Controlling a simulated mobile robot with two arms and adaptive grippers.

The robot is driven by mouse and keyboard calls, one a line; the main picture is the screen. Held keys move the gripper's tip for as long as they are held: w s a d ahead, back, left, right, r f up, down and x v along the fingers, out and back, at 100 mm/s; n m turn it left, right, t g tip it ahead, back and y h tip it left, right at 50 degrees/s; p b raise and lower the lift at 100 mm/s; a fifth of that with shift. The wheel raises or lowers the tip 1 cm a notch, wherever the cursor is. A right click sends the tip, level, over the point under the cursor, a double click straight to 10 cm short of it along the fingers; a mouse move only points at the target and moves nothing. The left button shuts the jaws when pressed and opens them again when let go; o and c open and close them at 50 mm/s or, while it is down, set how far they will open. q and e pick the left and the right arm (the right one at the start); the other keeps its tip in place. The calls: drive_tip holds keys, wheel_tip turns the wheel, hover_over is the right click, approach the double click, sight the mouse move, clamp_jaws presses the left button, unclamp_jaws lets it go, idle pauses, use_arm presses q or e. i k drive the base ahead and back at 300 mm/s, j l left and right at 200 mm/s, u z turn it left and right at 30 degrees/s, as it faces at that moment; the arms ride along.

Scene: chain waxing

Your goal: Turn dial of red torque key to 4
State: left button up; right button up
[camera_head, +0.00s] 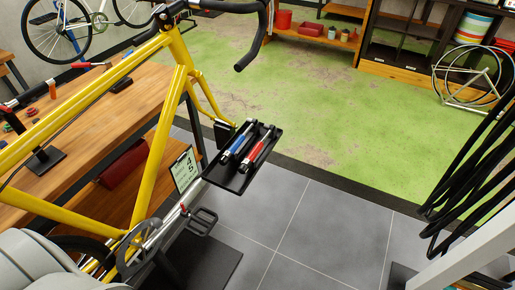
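The red torque key (259,148) lies in a small black tray (224,179) near the middle of the camera_head view. It lies at a slant, with a silver end towards the lower left. A blue torque key (239,141) lies beside it on the left. The setting on the red key's dial is too small to read. A card with dark figures, seemingly a 4 above a 5 (185,170), stands just left of the tray. Neither of my grippers is in view.
A yellow bicycle frame (172,99) fills the left side, close to the tray. A wooden workbench (97,125) with small tools stands behind it. Black loops (470,170) hang at the right. The grey tiled floor (323,222) right of the tray is clear.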

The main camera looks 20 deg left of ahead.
sight(243, 168)
drive_tip(key=i+l, duration=0.25)
drive_tip(key=i, duration=0.2)
drive_tip(key=i+l, duration=0.25)
drive_tip(key=i, duration=0.2)
